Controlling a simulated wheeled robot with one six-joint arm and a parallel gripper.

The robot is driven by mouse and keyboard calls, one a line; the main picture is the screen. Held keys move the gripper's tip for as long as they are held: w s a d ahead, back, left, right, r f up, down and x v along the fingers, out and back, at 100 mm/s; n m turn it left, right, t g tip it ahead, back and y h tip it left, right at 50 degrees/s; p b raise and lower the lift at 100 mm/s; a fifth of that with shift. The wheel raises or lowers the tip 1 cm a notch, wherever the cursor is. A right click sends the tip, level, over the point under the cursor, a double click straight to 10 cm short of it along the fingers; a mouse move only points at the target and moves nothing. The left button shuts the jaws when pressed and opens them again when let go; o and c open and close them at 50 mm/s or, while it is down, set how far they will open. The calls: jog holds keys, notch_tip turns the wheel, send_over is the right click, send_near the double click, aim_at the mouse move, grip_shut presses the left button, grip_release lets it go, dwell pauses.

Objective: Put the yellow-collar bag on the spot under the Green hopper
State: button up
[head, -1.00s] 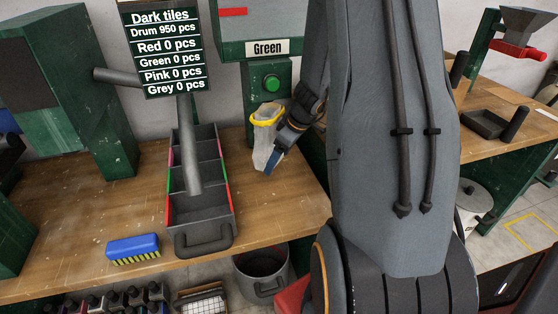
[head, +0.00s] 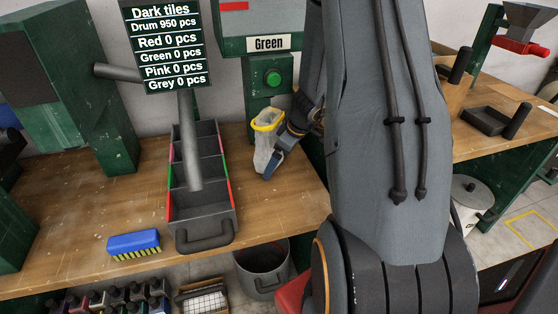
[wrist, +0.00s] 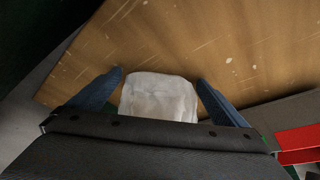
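The yellow-collar bag (head: 264,147) is pale and cloudy, with a yellow rim at its top. It hangs slightly tilted in front of the green post below the Green hopper (head: 262,18). In the wrist view the blue fingers (wrist: 160,80) flank the pale bag (wrist: 158,98), one tip at each side. The bag's bottom is close to the bench top; I cannot tell whether it touches. The spot under the hopper is not visible.
A divided grey tray (head: 204,208) stands left of the bag on the wooden bench (head: 80,215). A blue brush (head: 133,243) lies front left. A green button (head: 273,79) sits behind the bag. A grey bucket (head: 262,270) is below the bench edge.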

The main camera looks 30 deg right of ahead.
jog(key=shift+r, duration=0.1)
jog(key=shift+r+p, duration=0.2)
jog(key=shift+p, duration=0.15)
jog(key=v, duration=1.1)
jog(key=s+a+r+m+g+h, duration=0.1)
jog(key=s+a+r+m+g, duration=0.1)
jog(key=s+a, duration=0.5)
jog(key=s+a+r+m+g+h, duration=0.1)
jog(key=s+a+r+m, duration=0.4)
jog(key=s, duration=0.7)
jog(key=a+m, duration=0.1)
jog(key=a, duration=0.1)
jog(key=shift+a+r+m+g+p, duration=0.3)
jog(key=shift+a+g+p, duration=0.05)
jog(key=shift+g+p, duration=0.05)
